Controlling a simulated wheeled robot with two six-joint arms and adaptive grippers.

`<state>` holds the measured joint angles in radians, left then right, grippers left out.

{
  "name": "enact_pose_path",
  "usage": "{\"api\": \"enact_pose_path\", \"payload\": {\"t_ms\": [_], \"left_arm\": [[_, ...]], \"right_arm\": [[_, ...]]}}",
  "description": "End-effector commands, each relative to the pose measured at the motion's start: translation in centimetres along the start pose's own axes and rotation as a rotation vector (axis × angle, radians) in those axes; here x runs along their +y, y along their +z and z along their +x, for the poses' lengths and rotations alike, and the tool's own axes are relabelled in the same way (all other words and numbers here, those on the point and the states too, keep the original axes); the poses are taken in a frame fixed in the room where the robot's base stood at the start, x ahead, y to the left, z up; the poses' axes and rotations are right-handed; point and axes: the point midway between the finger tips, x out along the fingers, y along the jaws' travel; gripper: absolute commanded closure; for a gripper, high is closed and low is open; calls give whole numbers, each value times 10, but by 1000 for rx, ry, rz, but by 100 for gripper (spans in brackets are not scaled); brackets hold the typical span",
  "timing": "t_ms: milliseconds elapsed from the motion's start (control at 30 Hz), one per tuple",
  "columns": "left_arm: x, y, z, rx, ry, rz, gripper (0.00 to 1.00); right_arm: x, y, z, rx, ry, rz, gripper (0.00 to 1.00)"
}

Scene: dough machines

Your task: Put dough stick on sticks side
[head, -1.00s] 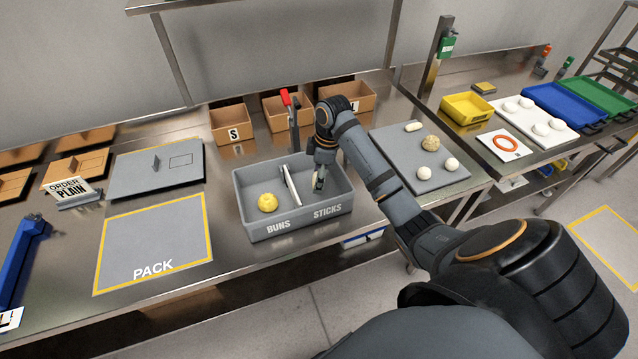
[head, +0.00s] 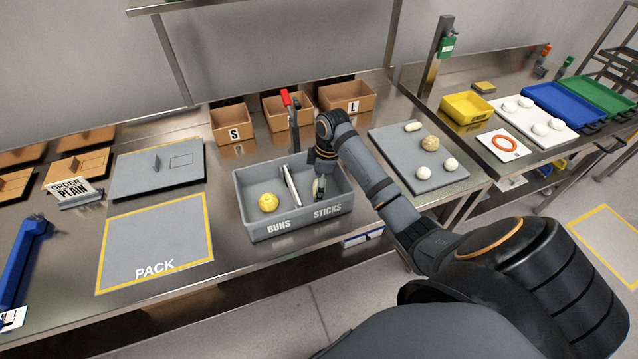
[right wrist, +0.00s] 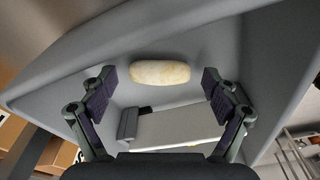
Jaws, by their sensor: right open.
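The grey two-part bin (head: 270,233) stands on the steel table, with BUNS on its left part and STICKS on its right part. A pale, oblong dough stick (right wrist: 160,72) lies in the sticks part, seen in the right wrist view. In the head view it is mostly hidden by my right gripper (head: 320,190), which reaches down into that part. In the right wrist view my right gripper (right wrist: 158,90) is open, its fingers apart on either side of the stick and not touching it. A yellow round bun (head: 268,203) lies in the buns part. My left gripper is not in view.
The thin divider (head: 291,185) stands close left of my right gripper. A grey board (head: 390,150) to the right holds several dough pieces. Cardboard boxes (head: 229,122) stand behind the bin. The PACK mat (head: 150,230) at left is empty.

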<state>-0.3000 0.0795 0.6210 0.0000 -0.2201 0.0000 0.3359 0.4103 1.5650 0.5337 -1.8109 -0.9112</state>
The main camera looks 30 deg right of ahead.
Motion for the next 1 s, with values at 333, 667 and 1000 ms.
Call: {"api": "enact_pose_path", "payload": {"t_ms": [333,667,1000], "left_arm": [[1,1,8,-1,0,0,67],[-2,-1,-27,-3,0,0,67],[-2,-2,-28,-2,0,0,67]], "right_arm": [[2,0,-54,1,7,-2,12],[0,-1,-122,0,-1,0,12],[0,-1,-123,1,-1,0,12]]}}
